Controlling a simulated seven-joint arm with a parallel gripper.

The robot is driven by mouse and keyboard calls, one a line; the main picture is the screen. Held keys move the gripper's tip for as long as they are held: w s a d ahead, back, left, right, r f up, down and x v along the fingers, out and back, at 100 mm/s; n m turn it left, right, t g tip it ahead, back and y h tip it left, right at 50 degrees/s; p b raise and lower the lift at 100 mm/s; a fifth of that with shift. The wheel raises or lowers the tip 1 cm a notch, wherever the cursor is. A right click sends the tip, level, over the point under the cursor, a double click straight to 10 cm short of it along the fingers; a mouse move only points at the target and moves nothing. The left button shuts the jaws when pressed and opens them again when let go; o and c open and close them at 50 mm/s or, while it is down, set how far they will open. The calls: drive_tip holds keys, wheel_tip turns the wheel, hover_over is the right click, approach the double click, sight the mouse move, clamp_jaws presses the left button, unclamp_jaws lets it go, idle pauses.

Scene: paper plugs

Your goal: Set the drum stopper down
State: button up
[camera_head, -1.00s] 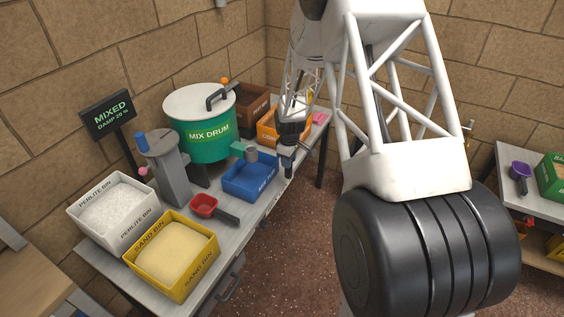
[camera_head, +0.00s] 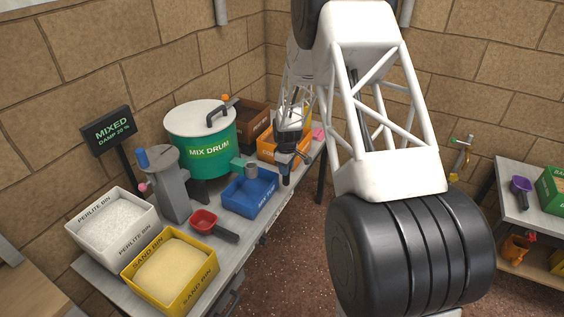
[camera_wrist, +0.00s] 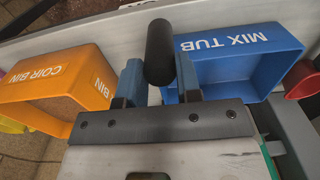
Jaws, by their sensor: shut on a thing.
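My gripper (camera_wrist: 158,78) shows in the wrist view with its two blue-grey fingers shut on a dark, rounded cylinder, the drum stopper (camera_wrist: 160,45). The stopper sticks out past the fingertips, between the orange coir bin and the blue mix tub. In the head view my gripper (camera_head: 287,166) is above the far right part of the bench, right of the drum's spout (camera_head: 250,168). The green mix drum (camera_head: 208,150) stands at the back of the bench. Whether the stopper touches anything cannot be told.
The blue mix tub (camera_head: 249,195) stands under the spout, left of my gripper. The orange coir bin (camera_head: 268,152) is close behind. A red scoop (camera_head: 204,222), yellow sand bin (camera_head: 180,287) and white perlite bin (camera_head: 128,250) stand nearer.

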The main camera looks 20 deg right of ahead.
drive_tip(key=w+d+f, duration=0.1)
drive_tip(key=w, duration=0.9)
drive_tip(key=shift+d, duration=0.2)
drive_tip(key=shift+f, duration=1.75)
drive_tip(key=shift+f, duration=0.1)
drive_tip(key=o, duration=1.1)
drive_tip(key=shift+c, duration=0.2)
wheel_tip(320, 180, up, 12)
